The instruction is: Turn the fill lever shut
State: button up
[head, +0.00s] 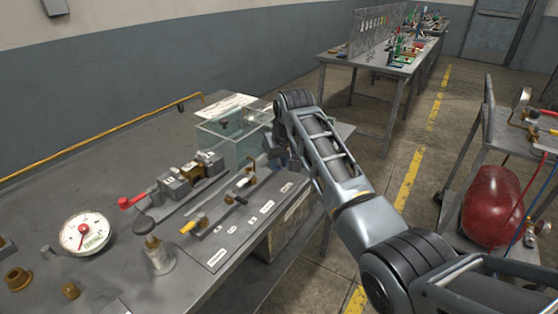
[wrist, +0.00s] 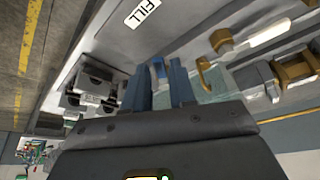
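In the wrist view, my gripper (wrist: 163,75) points at the bench panel beside a white label reading FILL (wrist: 143,13). A small blue piece (wrist: 158,67), which looks like the fill lever's handle, shows between its two fingertips. The fingers stand a narrow gap apart; I cannot tell whether they press on the blue piece. In the head view, my gripper (head: 276,150) is low over the far right end of the panel, next to the clear tank (head: 222,140). My arm partly hides it there, and the fill lever is not clear in that view.
A yellow-handled lever (head: 190,227), a red-handled valve (head: 132,201), a black-knobbed post (head: 153,248) and a dial gauge (head: 86,233) stand nearer on the bench. A trolley with a red tank (head: 494,205) is at the right. The floor between is clear.

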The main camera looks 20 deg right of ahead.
grip_shut()
jog(key=shift+a, duration=0.1)
jog(key=shift+a+r+m+h+p, duration=0.1)
jog(key=shift+a+m+h+p, duration=0.5)
jog(key=shift+m, duration=0.7)
jog(key=m, duration=0.1)
jog(key=a+m+h, duration=0.1)
jog(key=shift+w+a+m, duration=0.1)
jog(key=shift+w+m, duration=0.15)
jog(key=shift+m, duration=0.05)
jog(key=m+b, duration=0.1)
jog(key=a+m, duration=0.1)
jog(key=w+m+g+h+b, duration=0.1)
jog(key=m, duration=0.1)
jog(key=shift+a+f+b, duration=0.25)
jog(key=shift+b, duration=0.05)
jog(key=shift+w+a+r+m+g+h+b, duration=0.15)
jog(key=shift+w+m+g+h+b, duration=0.1)
jog(key=shift+m+b, duration=0.35)
jog(key=shift+w+a+f+m+g+h+b, duration=0.15)
jog(key=shift+m+h+b, duration=0.1)
jog(key=shift+m+b, duration=0.35)
jog(key=shift+r, duration=0.2)
